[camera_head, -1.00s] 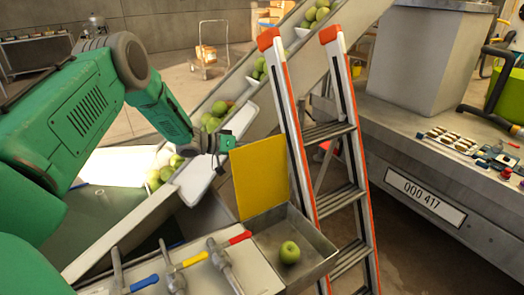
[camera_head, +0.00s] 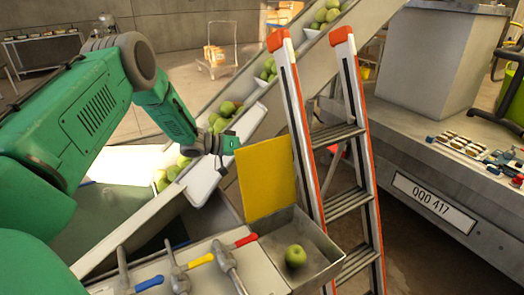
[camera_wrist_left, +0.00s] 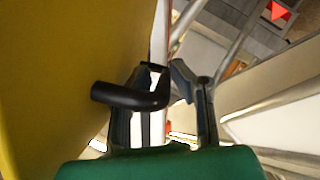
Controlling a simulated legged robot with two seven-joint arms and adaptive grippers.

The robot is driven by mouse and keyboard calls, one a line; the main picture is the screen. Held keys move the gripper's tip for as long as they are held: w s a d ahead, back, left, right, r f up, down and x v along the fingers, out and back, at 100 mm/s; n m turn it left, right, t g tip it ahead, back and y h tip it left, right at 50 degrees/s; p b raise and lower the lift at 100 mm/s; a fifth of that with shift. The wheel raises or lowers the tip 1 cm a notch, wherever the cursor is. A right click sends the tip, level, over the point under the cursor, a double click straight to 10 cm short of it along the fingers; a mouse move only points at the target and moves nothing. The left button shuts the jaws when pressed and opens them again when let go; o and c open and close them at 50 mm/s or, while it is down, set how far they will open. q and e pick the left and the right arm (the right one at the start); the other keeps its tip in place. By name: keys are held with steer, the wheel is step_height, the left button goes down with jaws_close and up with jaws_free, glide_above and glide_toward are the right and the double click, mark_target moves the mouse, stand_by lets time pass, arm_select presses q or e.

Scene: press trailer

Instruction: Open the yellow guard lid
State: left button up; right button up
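The yellow guard lid (camera_head: 266,178) stands about upright at the back edge of a grey metal box (camera_head: 330,262). The box is uncovered, and a green apple (camera_head: 295,256) lies in it. My left gripper (camera_head: 226,147) is at the lid's upper left corner. In the left wrist view the lid (camera_wrist_left: 50,80) fills the left side. A bent black handle (camera_wrist_left: 125,97) sticks out from it and reaches between the fingers of my left gripper (camera_wrist_left: 168,80). The fingers are apart; whether they touch the handle is unclear. My right gripper is not in view.
A stepladder (camera_head: 343,135) with orange-edged rails stands close to the right of the lid and box. A conveyor (camera_head: 262,115) carrying apples slopes behind. Valves with blue, yellow and red handles (camera_head: 203,260) are in front, left of the box.

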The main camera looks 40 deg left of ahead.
arm_select(q)
steer(key=v, duration=1)
steer(key=shift+s, duration=0.45)
steer(key=shift+a+r, duration=0.1)
